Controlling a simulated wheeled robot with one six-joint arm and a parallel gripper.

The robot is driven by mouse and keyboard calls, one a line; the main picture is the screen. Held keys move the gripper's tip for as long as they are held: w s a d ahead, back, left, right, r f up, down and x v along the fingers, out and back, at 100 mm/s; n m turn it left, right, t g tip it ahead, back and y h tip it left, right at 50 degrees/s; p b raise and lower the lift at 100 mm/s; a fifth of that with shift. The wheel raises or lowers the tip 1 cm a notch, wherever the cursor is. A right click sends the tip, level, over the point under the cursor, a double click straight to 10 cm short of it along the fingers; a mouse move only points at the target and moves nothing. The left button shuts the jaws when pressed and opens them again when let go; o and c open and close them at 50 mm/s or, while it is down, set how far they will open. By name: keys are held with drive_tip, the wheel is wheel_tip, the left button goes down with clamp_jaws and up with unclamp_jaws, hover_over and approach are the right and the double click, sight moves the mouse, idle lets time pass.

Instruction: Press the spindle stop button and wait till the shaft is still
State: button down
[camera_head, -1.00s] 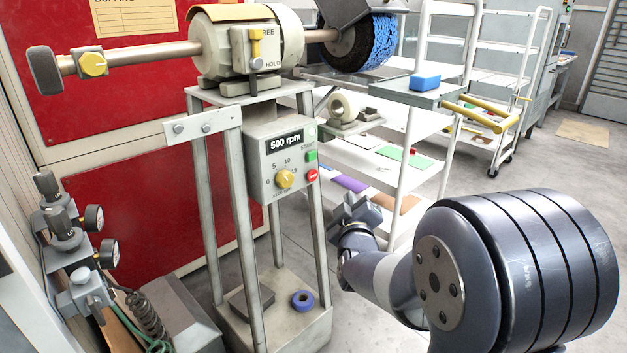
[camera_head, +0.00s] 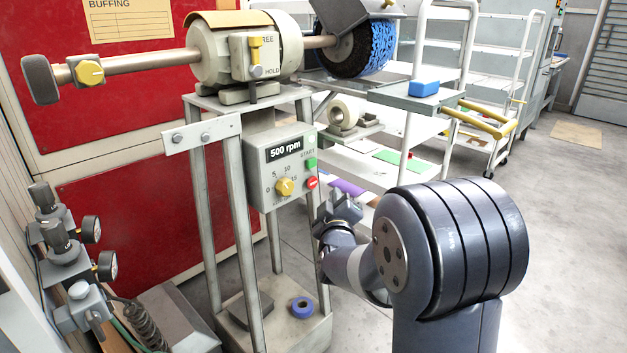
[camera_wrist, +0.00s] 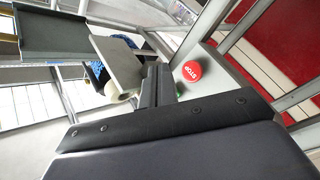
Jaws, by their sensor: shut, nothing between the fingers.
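The box display reads 500 rpm. In the wrist view the red button (camera_wrist: 191,71), marked STOP, shows close beside my fingers, with a sliver of green below it. My gripper (camera_head: 340,203) is shut and empty, just right of and below the button, apart from it in the head view. The shaft (camera_head: 150,55) runs through the motor housing to the blue and black brush (camera_head: 368,48); whether it turns cannot be told.
A small shelf with a blue block (camera_head: 424,88) and a white cart (camera_head: 405,150) stand to the right. Gauges (camera_head: 90,229) are at the lower left.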

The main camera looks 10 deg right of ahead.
drive_tip(key=shift+w+a+p, duration=0.15)
drive_tip(key=shift+w+a, duration=0.5)
drive_tip(key=shift+w, duration=0.2)
drive_tip(key=shift+w+a+p, duration=0.15)
drive_tip(key=shift+w+a, duration=0.5)
drive_tip(key=shift+w, duration=0.2)
idle(0.8)
drive_tip(key=shift+w+a, duration=0.25)
drive_tip(key=shift+w, duration=0.1)
drive_tip(key=shift+w+a, duration=0.2)
drive_tip(key=shift+w, duration=0.1)
idle(0.7)
drive_tip(key=shift+s, duration=0.1)
drive_tip(key=shift+s+d, duration=0.5)
drive_tip(key=shift+s, duration=0.05)
drive_tip(key=s+d+b, duration=0.1)
drive_tip(key=s, duration=0.1)
drive_tip(key=s+d+b, duration=0.1)
drive_tip(key=s+d, duration=0.1)
idle(0.6)
